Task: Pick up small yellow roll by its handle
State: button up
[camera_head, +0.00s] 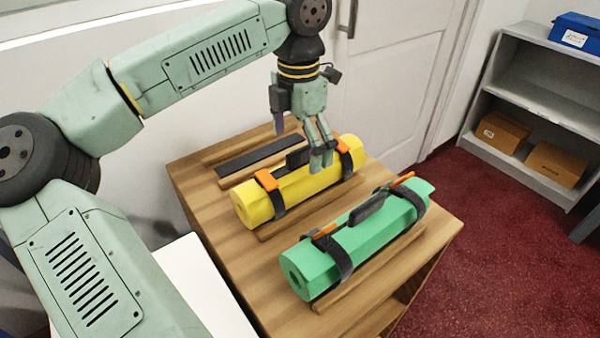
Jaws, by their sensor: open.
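The yellow roll (320,184) lies on the wooden counter, in line with a wooden rail at its front side. Two dark straps with orange tabs go around it, and a dark handle (295,159) shows on its top between them. My gripper (321,168) points down over the roll, right at or just in front of the handle. The fingers hide part of the handle and roll. I cannot tell whether the fingers touch either one. The gripper is open, and nothing is seen held in it.
A green roll (345,255) with straps and a dark handle lies nearer on the counter (220,215). A dark flat strip (258,154) lies behind the yellow roll. A grey shelf (540,95) with cardboard boxes stands at the right. Red floor is clear between them.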

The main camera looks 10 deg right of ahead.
aim_at(303, 161)
jog(key=shift+s+d+f+p, duration=0.1)
jog(key=shift+d+f+p, duration=0.1)
jog(key=shift+f, duration=0.9)
jog(key=shift+w+d+f+p, duration=0.1)
jog(key=shift+f+p, duration=0.15)
jog(key=shift+f, duration=0.9)
jog(key=shift+s+d+f+p, duration=0.1)
jog(key=shift+f+p, duration=0.1)
jog(key=shift+f, duration=0.9)
jog(key=c, duration=1.4)
